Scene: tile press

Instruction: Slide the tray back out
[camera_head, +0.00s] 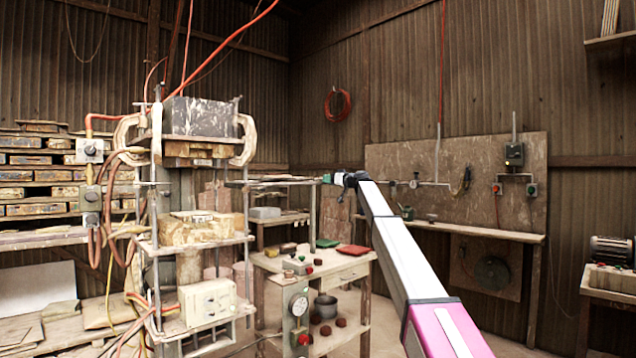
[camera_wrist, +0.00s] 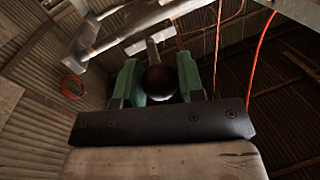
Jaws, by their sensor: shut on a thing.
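The press (camera_head: 190,118) stands at the left, with a grey upper block and a pale lower mould between its posts. A thin, flat frame of rails (camera_head: 285,181) reaches from the press to the right at mid height; I cannot tell tray from rails there. My gripper (camera_head: 330,179) is at the right end of this frame. In the wrist view my gripper's green fingers (camera_wrist: 160,78) are shut on a dark round knob (camera_wrist: 158,82). A pale bar (camera_wrist: 153,52) runs away behind the knob. How far the tray sits in the press is unclear.
A small table (camera_head: 345,268) with a control box, green and red pieces stands below my arm. A workbench (camera_head: 480,228) runs along the right wall. Shelves of moulds (camera_head: 38,170) stand at the left. Hoses and cables hang around the press.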

